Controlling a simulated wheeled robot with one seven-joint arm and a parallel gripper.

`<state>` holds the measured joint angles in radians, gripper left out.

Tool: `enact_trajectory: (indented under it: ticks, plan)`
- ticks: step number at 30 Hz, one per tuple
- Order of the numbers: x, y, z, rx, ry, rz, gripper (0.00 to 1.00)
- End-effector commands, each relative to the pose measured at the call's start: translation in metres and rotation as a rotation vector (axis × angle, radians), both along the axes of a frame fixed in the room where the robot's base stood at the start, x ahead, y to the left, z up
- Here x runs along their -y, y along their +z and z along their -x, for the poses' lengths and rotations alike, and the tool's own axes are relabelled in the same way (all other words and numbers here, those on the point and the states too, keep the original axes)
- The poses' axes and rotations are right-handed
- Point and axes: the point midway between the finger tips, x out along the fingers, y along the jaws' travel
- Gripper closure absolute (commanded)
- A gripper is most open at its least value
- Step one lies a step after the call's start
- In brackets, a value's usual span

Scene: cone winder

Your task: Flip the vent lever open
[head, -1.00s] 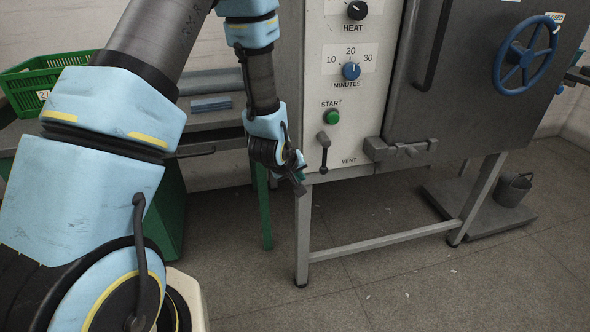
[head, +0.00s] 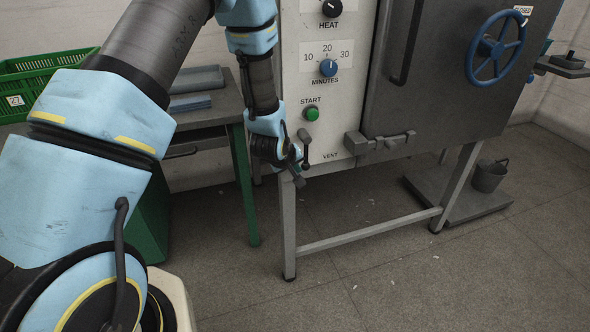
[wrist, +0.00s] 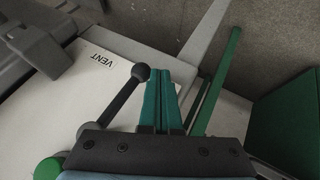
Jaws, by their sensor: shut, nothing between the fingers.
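The vent lever (head: 306,149) is a dark bar with rounded ends on the machine's pale front panel, hanging roughly straight down below the green START button. My gripper (head: 299,182) is just left of the lever, near its lower end, pointing down. In the wrist view the two teal fingers of my gripper (wrist: 166,77) lie together, with nothing between them. The lever's ball end (wrist: 141,72) is close beside the fingertips there; I cannot tell whether they touch.
The VENT label (head: 330,156) is right of the lever, and a grey latch (head: 379,142) lies farther right. The green START button (head: 312,114) is just above. A table (head: 210,112) with a green crate (head: 40,82) stands left. Floor below the machine's front is open.

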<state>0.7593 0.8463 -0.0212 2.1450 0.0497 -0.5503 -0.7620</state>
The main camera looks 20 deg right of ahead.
Motion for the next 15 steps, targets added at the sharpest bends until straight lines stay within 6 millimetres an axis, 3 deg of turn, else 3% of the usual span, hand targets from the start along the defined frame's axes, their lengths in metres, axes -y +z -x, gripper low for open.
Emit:
enact_trajectory:
  ticks: [15]
  plan:
    - [0.027,-0.017,0.002,-0.042,0.006,0.337,1.0]
